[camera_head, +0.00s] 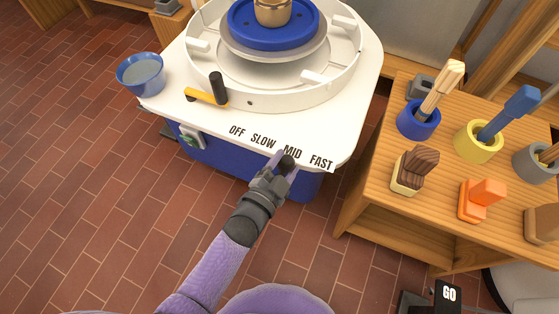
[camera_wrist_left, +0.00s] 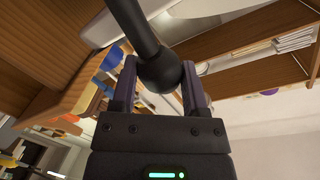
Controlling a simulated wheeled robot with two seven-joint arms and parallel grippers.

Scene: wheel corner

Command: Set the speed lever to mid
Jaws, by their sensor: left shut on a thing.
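The speed lever's dark round knob (camera_head: 288,162) is at the front edge of the white pottery wheel top, just below the printed word MID (camera_head: 292,151). The labels OFF, SLOW, MID and FAST run along that edge. My left gripper (camera_head: 280,163) is shut on the knob. In the left wrist view the black ball knob (camera_wrist_left: 160,70) and its dark rod sit between the two fingers of my left gripper (camera_wrist_left: 158,85). The rest of the lever is hidden in the head view.
A blue bucket (camera_head: 141,74) stands at the wheel's left corner. A wooden shelf (camera_head: 385,210) with blue, yellow and grey holders is at right.

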